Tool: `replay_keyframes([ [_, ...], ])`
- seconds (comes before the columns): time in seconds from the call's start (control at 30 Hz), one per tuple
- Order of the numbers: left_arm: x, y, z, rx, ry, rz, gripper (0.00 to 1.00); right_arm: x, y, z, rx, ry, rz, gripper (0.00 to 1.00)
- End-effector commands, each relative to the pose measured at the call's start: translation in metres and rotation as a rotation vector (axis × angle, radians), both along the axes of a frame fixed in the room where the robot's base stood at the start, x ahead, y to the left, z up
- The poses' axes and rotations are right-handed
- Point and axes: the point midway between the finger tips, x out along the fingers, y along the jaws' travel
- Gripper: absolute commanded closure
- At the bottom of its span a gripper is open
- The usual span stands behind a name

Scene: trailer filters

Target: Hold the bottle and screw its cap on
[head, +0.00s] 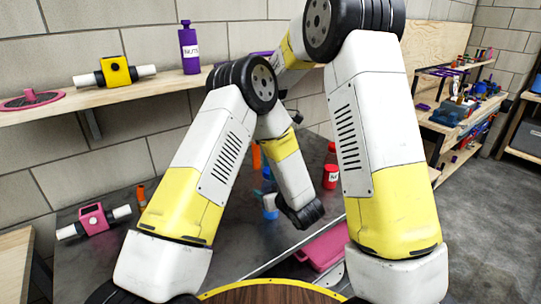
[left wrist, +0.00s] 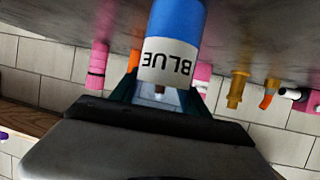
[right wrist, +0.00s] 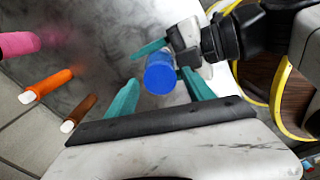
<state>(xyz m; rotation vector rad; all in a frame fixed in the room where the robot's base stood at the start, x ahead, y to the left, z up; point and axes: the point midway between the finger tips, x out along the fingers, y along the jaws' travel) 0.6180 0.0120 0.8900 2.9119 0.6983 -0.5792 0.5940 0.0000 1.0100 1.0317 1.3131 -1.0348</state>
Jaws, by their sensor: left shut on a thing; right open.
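My left gripper (left wrist: 160,92) is shut on the blue bottle (left wrist: 176,62), whose white label reads "BLUE" upside down in the left wrist view. The bottle also shows in the head view (head: 270,206), small and partly hidden. In the right wrist view, a blue round end (right wrist: 160,76) faces the camera; I cannot tell whether it is the cap or the bottle. My right gripper (right wrist: 160,92) is open, its teal fingers on either side of this blue end with gaps visible. My left gripper (right wrist: 185,48) reaches in behind it. No separate cap is discernible.
A dark worktable (head: 140,262) holds a red bottle (head: 331,176) and a pink housing (head: 92,219). Orange (right wrist: 48,84) and brown (right wrist: 80,113) cylinders lie left in the right wrist view. A shelf (head: 120,92) carries a yellow housing (head: 116,71) and purple bottle (head: 189,50).

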Motion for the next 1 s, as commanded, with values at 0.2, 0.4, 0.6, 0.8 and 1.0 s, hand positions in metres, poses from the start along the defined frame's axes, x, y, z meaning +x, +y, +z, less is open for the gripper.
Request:
replay_keyframes([
  [0.2,0.0002,-0.0001,0.0004,0.000,-0.001,0.000,1.00,0.0001,-0.0004,-0.0090,-0.001,-0.001,-0.001,0.39],
  [0.4,0.0002,0.0000,0.0004,0.000,-0.001,0.000,1.00,0.0001,-0.0003,-0.0090,0.000,-0.001,-0.001,0.39],
  [0.6,0.0002,-0.0001,0.0004,0.000,-0.001,0.000,1.00,0.0001,-0.0003,-0.0088,0.000,-0.001,-0.001,0.76],
  [0.8,0.0002,-0.0001,0.0004,0.000,-0.001,0.000,1.00,0.0001,-0.0002,-0.0088,0.000,-0.001,-0.003,1.00],
  [1.0,0.0002,0.0000,0.0004,0.000,-0.001,0.000,1.00,0.0001,-0.0001,-0.0089,0.000,-0.001,-0.213,1.00],
])
